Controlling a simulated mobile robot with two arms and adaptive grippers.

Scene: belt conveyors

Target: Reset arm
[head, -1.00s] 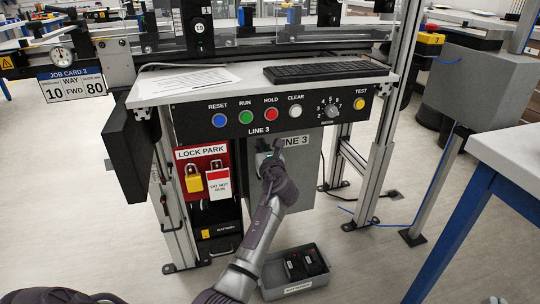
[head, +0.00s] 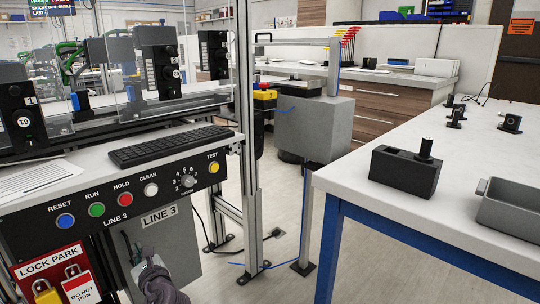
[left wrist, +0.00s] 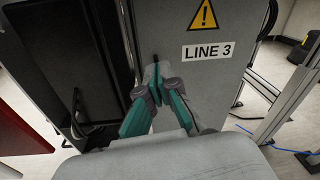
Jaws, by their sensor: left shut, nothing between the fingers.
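My left gripper (head: 133,246) hangs low in the head view, in front of the grey LINE 3 cabinet (head: 178,243) and below the button panel (head: 120,207). In the left wrist view the gripper (left wrist: 157,78) shows its two green-sided fingers brought together at the tips with nothing between them. The grey cabinet door (left wrist: 212,75) with its LINE 3 label is just beyond the fingertips. I cannot tell whether they touch it. My right gripper is in neither view.
A lock park board (head: 50,265) with a yellow padlock and red tag is left of the gripper. A keyboard (head: 170,145) lies on the desk above. A white table (head: 420,215) at right holds a black block (head: 405,172) and a grey tray (head: 510,212).

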